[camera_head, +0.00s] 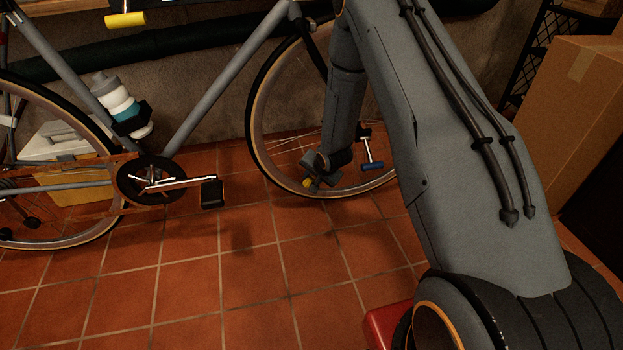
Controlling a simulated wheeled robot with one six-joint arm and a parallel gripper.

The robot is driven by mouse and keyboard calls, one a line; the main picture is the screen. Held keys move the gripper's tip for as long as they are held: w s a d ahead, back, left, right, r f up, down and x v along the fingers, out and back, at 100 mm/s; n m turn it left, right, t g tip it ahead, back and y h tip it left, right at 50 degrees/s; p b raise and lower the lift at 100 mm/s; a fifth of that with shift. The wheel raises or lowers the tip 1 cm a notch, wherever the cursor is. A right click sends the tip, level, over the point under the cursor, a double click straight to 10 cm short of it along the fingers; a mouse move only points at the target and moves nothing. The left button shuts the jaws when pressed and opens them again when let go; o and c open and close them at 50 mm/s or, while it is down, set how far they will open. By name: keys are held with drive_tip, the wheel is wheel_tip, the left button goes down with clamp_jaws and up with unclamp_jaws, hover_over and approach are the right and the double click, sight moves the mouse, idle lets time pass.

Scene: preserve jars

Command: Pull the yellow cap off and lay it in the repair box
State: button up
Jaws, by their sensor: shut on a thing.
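The yellow cap (307,183) is a small yellow spot at the tip of my gripper (313,181), low beside the bicycle's wheel (253,137) in the middle of the view. My gripper is shut on it and points down and left. The fingers are small and dark here, and they hide part of the cap. I cannot tell whether the cap is still on the wheel. I cannot identify the repair box for sure; a box with a pale lid and yellow lower part (82,190) stands behind the wheel at the left.
The bicycle's grey frame (228,75), pedal (212,194) and bottle (115,103) fill the left. A cardboard box (575,110) stands at the right. A red object (385,325) shows partly at the bottom. The tiled floor (200,290) in front is clear.

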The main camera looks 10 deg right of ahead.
drive_tip(key=shift+r, duration=0.1)
clamp_jaws()
drive_tip(key=d+r+p, duration=0.1)
drive_tip(key=p, duration=0.1)
drive_tip(key=d+r+p, duration=0.1)
drive_tip(key=r, duration=0.1)
drive_tip(key=shift+d+r+p, duration=0.25)
drive_tip(key=shift+p, duration=0.15)
idle(0.5)
